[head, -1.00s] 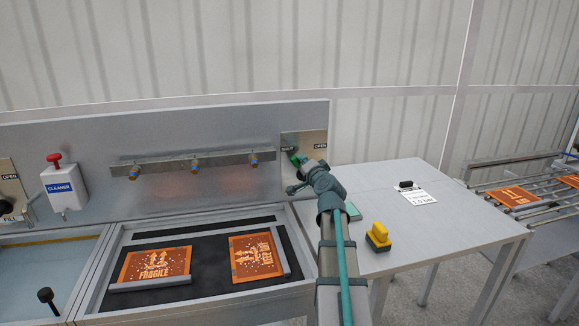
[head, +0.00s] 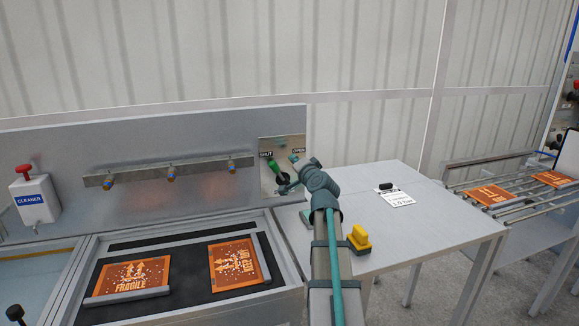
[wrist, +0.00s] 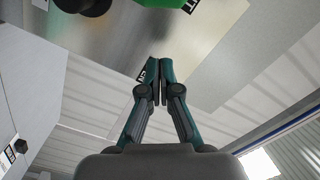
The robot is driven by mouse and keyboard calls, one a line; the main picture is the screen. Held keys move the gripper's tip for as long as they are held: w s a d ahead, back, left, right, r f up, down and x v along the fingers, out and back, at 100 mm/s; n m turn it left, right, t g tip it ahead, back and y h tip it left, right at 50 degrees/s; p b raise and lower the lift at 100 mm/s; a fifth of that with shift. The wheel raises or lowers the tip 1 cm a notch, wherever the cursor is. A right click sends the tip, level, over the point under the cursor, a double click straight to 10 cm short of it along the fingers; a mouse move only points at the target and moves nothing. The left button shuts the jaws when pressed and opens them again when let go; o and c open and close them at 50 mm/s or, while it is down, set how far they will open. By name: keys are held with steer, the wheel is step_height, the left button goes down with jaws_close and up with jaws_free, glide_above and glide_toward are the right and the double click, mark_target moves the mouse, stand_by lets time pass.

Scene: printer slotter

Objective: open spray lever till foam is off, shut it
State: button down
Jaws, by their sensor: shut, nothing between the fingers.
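The spray lever (head: 273,165) has a green handle that leans up-left toward the SHUT label on a metal plate (head: 268,185). The OPEN label is at the plate's upper right. My gripper (head: 294,158) is by the OPEN label, right of the green handle and apart from it. In the wrist view my gripper (wrist: 158,68) has its fingers together with nothing between them, and the green handle (wrist: 180,15) shows at the top. Two orange screens, the FRAGILE one (head: 130,276) and another (head: 238,260), lie in the washing tray with white foam specks on them.
A spray bar (head: 165,171) with nozzles runs along the back wall above the tray. A cleaner dispenser (head: 35,198) hangs at left.

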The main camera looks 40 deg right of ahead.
steer(key=v, duration=0.9)
steer(key=shift+s+a+b, duration=0.25)
steer(key=shift+b, duration=0.1)
